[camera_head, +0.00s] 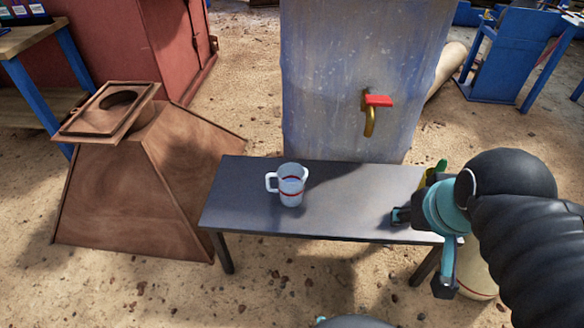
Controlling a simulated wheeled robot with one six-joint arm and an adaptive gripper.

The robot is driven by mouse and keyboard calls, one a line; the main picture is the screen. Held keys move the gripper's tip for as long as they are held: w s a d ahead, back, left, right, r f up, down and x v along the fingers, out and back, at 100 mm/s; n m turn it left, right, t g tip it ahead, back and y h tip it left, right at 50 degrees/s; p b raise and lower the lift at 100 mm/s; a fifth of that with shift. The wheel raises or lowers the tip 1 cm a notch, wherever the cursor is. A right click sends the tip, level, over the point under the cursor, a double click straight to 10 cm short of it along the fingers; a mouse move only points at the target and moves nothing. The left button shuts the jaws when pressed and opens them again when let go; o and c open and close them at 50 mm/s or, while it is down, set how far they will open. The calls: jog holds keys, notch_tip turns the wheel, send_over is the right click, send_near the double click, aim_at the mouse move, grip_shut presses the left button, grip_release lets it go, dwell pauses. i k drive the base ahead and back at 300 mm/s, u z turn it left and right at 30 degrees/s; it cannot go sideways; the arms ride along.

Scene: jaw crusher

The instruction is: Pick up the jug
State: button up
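The jug (291,186) is a whitish, translucent cup with red bands and a white handle on its left side. It stands upright on a low dark bench (343,219), left of the bench's middle. My gripper (419,253) is at the right end of the bench, well to the right of the jug and apart from it. Its fingers show in teal and black, partly hidden by my black arm. Nothing shows between the fingers.
A blue-grey tank (345,75) with a brass tap and red handle (378,100) stands behind the bench. A brown metal hopper (140,185) is at the left. A blue-legged table (30,60) is at the upper left. Sandy ground in front is open.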

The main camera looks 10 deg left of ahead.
aim_at(291, 177)
jog(key=z, duration=1.35)
jog(key=i, duration=0.4)
jog(key=u, duration=1.55)
